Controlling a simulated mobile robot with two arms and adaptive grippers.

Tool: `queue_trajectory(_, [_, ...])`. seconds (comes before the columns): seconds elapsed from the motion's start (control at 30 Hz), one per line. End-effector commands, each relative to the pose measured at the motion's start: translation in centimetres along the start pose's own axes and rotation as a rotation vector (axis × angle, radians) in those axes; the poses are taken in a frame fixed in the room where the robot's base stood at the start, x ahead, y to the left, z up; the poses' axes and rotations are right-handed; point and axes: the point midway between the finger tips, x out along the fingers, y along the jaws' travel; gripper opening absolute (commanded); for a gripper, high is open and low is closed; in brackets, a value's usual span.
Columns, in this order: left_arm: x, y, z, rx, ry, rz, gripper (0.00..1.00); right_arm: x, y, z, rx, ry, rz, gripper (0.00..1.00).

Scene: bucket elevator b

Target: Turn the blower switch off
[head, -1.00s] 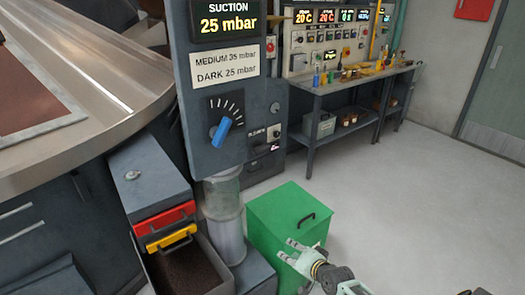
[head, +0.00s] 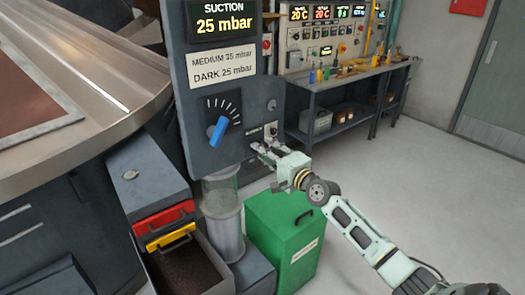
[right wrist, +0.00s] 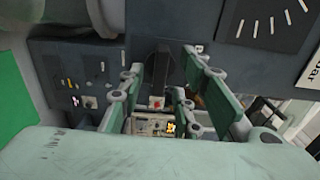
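The switch's exact position is hard to read. My left gripper is not in view.
The blue-handled dial (head: 219,131) is left of the switch, under the 25 mbar display (head: 224,25). Below are a clear cylinder (head: 224,205) and a green bin (head: 285,230). A workbench (head: 345,85) stands behind. The floor to the right is clear.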

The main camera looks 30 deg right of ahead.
Motion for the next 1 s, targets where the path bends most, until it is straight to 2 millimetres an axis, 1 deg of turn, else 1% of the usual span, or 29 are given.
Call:
queue_trajectory(0.1, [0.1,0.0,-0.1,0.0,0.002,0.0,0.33,1.1,0.0,0.0,0.0,0.001,-0.001,0.31])
queue_trajectory(0.2, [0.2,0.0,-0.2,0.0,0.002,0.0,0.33,1.6,0.0,0.0,-0.001,0.0,-0.001,0.31])
queue_trajectory(0.53, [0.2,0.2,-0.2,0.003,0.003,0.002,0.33,1.7,0.1,0.0,-0.001,0.0,0.001,0.3])
queue_trajectory(0.87, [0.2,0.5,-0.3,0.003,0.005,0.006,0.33,1.7,0.1,0.0,-0.001,0.0,0.001,0.01])
queue_trajectory(0.9, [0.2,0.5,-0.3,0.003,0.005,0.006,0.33,1.7,0.1,0.0,-0.001,0.0,0.001,0.0])
queue_trajectory(1.0, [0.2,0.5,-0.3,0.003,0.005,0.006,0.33,1.7,0.1,0.0,-0.001,0.0,0.001,0.0])
